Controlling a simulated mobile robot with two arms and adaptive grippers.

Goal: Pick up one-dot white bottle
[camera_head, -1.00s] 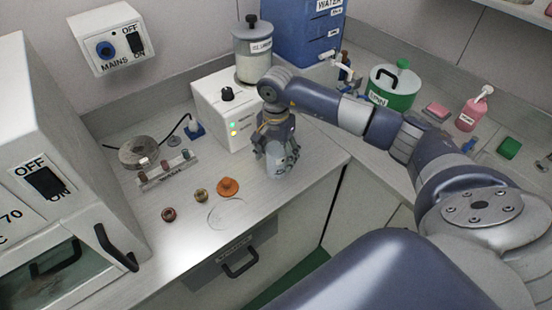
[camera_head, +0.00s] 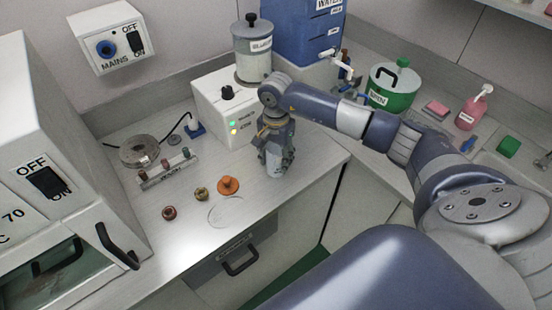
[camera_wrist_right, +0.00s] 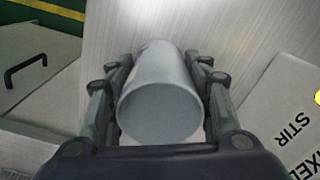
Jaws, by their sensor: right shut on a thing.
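The white bottle (camera_wrist_right: 160,95) fills the middle of the right wrist view, between the two fingers. I see its round pale end and side; no dot mark shows there. My right gripper (camera_head: 273,165) is shut on the bottle, with a finger on each side of it. In the head view the fingers largely cover the bottle, near the front right edge of the worktop (camera_head: 180,235). I cannot tell whether its base touches the worktop. My left gripper is in neither current view.
A white stirrer unit (camera_head: 225,112) with a lidded canister (camera_head: 252,52) stands behind the gripper. An orange piece (camera_head: 228,186) and two small round parts lie to the left. A green pot (camera_head: 392,88) stands on the right bench. The worktop's front edge is close.

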